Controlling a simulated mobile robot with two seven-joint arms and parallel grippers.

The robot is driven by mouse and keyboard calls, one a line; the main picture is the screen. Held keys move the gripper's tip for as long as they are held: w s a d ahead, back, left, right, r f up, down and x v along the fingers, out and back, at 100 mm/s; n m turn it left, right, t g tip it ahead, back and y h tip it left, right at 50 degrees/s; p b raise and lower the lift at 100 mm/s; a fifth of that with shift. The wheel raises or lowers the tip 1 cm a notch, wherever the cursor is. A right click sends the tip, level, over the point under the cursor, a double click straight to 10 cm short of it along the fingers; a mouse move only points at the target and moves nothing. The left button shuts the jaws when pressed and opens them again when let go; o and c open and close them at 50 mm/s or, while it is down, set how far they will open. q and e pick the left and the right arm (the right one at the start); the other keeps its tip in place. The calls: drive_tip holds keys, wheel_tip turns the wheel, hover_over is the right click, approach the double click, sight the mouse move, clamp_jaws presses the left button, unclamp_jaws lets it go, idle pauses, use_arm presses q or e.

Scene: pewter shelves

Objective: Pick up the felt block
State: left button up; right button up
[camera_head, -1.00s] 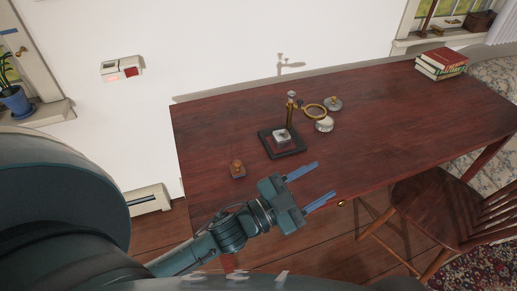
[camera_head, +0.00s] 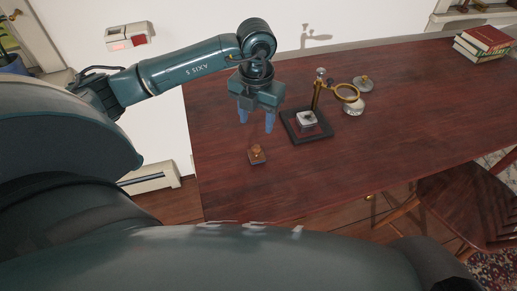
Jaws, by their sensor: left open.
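A small dark block with an orange-brown knob on top (camera_head: 257,155) sits on the dark red wooden table; it appears to be the felt block. My left gripper (camera_head: 256,122) points down with its two blue fingers spread apart and nothing between them. In the picture its fingertips are just above the knobbed block, apart from it. I cannot tell their exact height over the table. My right gripper is out of view.
Right of my left gripper, a black-framed stand (camera_head: 316,136) holds a pale block (camera_head: 307,118), with a brass ring magnifier (camera_head: 347,93) above. A round pale-topped jar (camera_head: 354,108) and a lidded dish (camera_head: 364,83) stand behind. Books (camera_head: 482,42) lie far right. The front table is clear.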

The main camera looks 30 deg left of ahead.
use_arm(q)
wheel_tip(320, 180, down, 10)
drive_tip(key=shift+w+f+p, duration=0.1)
drive_tip(key=shift+f+p, duration=0.05)
drive_tip(key=shift+p, duration=0.25)
drive_tip(key=shift+c, duration=0.4)
drive_tip(key=c, duration=1)
wheel_tip(320, 180, up, 10)
